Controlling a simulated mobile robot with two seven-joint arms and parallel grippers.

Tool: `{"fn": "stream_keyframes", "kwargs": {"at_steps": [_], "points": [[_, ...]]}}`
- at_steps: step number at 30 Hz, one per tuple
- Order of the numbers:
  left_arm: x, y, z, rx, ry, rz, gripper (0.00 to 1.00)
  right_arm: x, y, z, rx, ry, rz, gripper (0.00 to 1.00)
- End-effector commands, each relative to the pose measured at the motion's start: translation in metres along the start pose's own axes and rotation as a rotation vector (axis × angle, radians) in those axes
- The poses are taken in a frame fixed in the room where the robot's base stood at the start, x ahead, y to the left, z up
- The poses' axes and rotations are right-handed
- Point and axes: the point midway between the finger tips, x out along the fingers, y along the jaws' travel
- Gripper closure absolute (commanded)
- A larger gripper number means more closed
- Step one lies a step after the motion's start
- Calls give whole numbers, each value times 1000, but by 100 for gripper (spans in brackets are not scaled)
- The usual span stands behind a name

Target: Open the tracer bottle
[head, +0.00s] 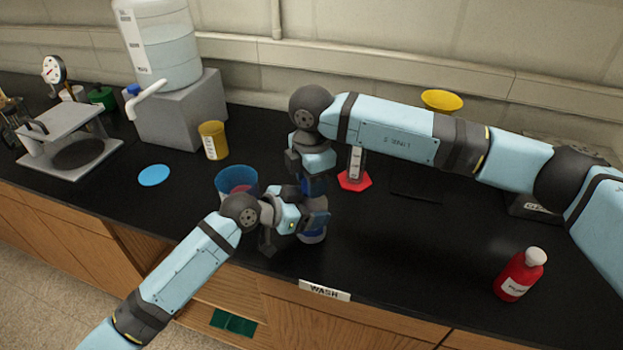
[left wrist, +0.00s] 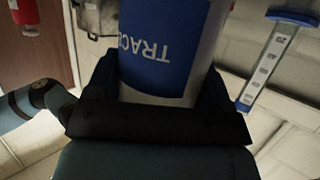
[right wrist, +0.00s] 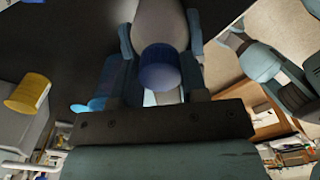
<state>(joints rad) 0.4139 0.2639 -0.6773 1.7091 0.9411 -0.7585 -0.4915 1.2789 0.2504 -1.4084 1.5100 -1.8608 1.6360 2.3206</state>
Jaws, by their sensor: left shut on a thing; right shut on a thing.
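The tracer bottle is pale with a blue label; in the left wrist view the bottle (left wrist: 160,85) fills the space between my left fingers. In the head view only its lower part (head: 313,237) shows, low over the front of the counter. My left gripper (head: 308,218) is shut around its body. My right gripper (head: 315,184) is directly above, pointing down, and shut on a dark blue cap (right wrist: 160,68). The arms hide most of the bottle, including its neck. I cannot tell whether the cap touches the bottle.
A blue cup (head: 236,178) stands close left of the bottle. A red-based cylinder (head: 355,178) stands behind right. A yellow cup (head: 213,140), blue disc (head: 153,175) and water tank on a block (head: 182,110) are left. A red bottle (head: 520,275) stands right.

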Motion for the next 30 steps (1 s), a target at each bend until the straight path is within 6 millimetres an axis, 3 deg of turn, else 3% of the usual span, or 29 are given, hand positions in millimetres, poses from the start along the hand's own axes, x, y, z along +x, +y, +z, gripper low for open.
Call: {"fn": "stream_keyframes", "kwargs": {"at_steps": [8, 17, 18, 20, 30], "points": [[0, 0, 0, 0, 0, 0, 92, -1, 0, 0, -268, 0, 1, 88], [0, 0, 0, 0, 0, 0, 92, 0, 0, 0, -293, 0, 0, 89], [0, 0, 0, 0, 0, 0, 92, 0, 0, 0, -293, 0, 0, 51], [0, 0, 0, 0, 0, 0, 92, 0, 0, 0, -292, 0, 0, 37], [0, 0, 0, 0, 0, 0, 92, -3, 0, 0, -291, 0, 1, 35]]}}
